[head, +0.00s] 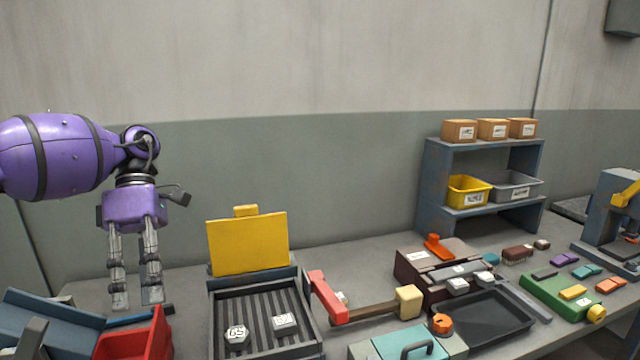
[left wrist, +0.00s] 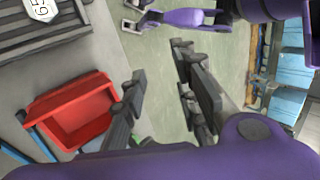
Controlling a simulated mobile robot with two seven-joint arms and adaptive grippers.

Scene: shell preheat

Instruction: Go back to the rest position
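My left gripper (head: 136,299) hangs fingers down at the left of the head view, above the workbench beside the red bin. Its two fingers are apart with nothing between them. In the left wrist view the same fingers (left wrist: 158,82) stand apart over the floor, to the right of the red bin (left wrist: 72,112). My right gripper (left wrist: 131,15) shows at the top of the left wrist view, small, with its fingertips apart and nothing seen between them. It is not in the head view.
The red bin (head: 136,340) and a blue tray (head: 48,322) are close below my left gripper. A ribbed heater with a raised yellow lid (head: 248,243) holds two marked pieces.

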